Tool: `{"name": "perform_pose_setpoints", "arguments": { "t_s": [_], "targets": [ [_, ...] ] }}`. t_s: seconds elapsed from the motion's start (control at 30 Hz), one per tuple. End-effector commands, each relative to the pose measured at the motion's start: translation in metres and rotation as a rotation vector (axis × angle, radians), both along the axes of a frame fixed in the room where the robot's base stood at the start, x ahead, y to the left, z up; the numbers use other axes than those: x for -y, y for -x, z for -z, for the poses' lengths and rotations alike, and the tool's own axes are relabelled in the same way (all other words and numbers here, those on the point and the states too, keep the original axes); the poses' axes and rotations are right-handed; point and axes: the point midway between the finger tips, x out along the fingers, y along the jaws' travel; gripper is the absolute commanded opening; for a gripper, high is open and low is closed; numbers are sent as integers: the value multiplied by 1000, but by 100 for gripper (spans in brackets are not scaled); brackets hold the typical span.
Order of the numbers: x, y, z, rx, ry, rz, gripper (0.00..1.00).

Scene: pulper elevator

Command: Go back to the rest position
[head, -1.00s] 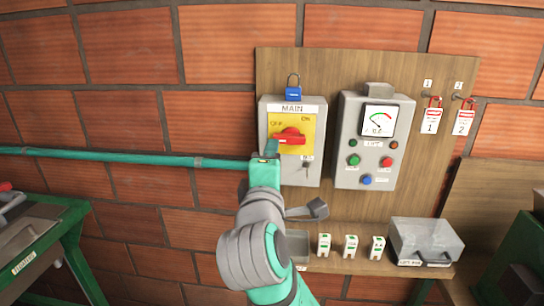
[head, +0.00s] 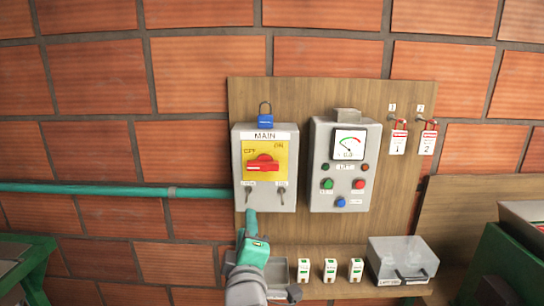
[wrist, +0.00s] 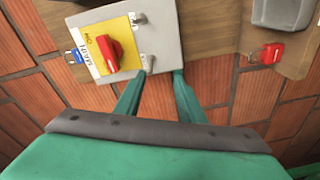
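My gripper (head: 250,222) is in front of and just below the grey MAIN switch box (head: 242,205) in the head view. In the wrist view its two green fingers (wrist: 160,85) stand apart with nothing held between them. The red rotary handle (head: 263,164) lies roughly level on the yellow plate, and it also shows in the wrist view (wrist: 110,52). Two small key-like parts, a left one (head: 249,194) and a right one (head: 281,192), sit below the plate. My gripper appears clear of the box.
A grey meter box (head: 318,150) with buttons is to the right. Two red padlocks with tags hang further right, near one tag (head: 398,142). A shelf below holds an open tray (head: 276,272), small labelled items and a lidded box (head: 402,260). A green pipe (head: 100,190) runs left.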

Motion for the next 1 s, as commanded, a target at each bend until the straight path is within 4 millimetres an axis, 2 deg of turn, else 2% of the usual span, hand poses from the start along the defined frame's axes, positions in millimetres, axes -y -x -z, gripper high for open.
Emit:
{"name": "perform_pose_setpoints", "arguments": {
  "t_s": [0.03,0.27,0.47,0.77,1.0],
  "targets": [
    [-1,1,18,-15,-44,-5,36],
    [-2,13,85,-47,-246,-17,36],
    [-1,33,141,-75,-410,-11,36],
    [4,80,221,-116,-631,23,36],
    [11,131,277,-147,-783,64,36]
  ]
}}
